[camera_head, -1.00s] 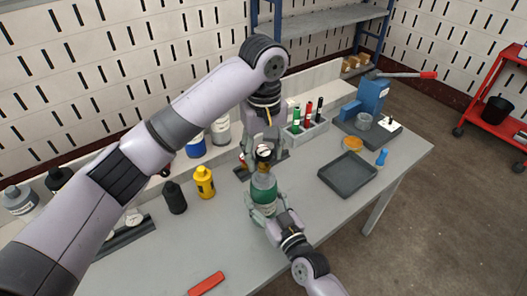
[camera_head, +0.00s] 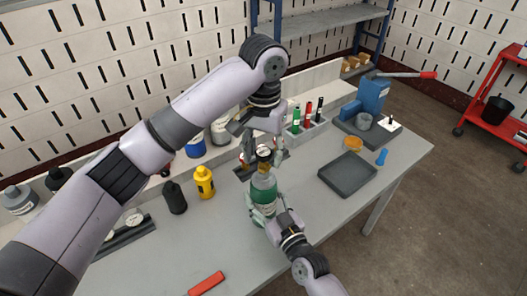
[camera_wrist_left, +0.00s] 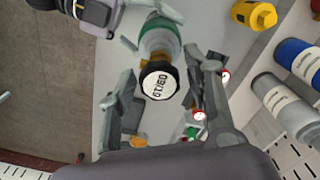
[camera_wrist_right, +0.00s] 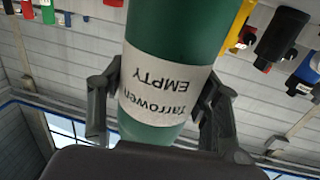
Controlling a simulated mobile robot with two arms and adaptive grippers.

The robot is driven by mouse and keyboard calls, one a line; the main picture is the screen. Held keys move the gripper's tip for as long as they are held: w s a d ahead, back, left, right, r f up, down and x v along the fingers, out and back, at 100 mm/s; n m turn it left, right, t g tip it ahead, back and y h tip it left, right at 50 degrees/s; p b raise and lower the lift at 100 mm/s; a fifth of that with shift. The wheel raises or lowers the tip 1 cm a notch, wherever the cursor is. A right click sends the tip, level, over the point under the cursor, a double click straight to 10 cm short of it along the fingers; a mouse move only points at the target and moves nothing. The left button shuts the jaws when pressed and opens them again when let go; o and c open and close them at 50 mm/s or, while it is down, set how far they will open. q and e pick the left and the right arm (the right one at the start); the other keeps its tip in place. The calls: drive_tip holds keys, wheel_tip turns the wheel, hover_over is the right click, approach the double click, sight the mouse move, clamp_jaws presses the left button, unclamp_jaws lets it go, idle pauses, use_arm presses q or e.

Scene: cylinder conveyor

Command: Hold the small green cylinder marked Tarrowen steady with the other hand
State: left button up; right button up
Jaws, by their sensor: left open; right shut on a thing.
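The small green cylinder (camera_head: 263,191) stands upright over the grey table, with a dark round cap (camera_head: 264,152) on top. In the right wrist view its white label (camera_wrist_right: 165,82) reads Tarrowen EMPTY, upside down. My right gripper (camera_wrist_right: 160,92) is shut on the cylinder's body, a finger on each side; it also shows in the head view (camera_head: 268,212). My left gripper (camera_wrist_left: 167,78) is open above, its fingers on either side of the cap's white marked top (camera_wrist_left: 158,82), seemingly apart from it. I cannot tell whether the cylinder's base touches the table.
A yellow bottle (camera_head: 204,183) and a black bottle (camera_head: 175,198) stand to the left. A rack (camera_head: 305,130) of small coloured cylinders is behind. A dark tray (camera_head: 347,176) lies to the right. A red bar (camera_head: 206,284) lies near the front. The table between is mostly clear.

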use_arm(q)
drive_tip(key=m, duration=0.2)
drive_tip(key=shift+m, duration=0.4)
drive_tip(key=m, duration=0.4)
drive_tip(key=shift+m, duration=1)
drive_tip(key=m, duration=0.2)
drive_tip(key=shift+m, duration=0.4)
drive_tip(key=m, duration=0.3)
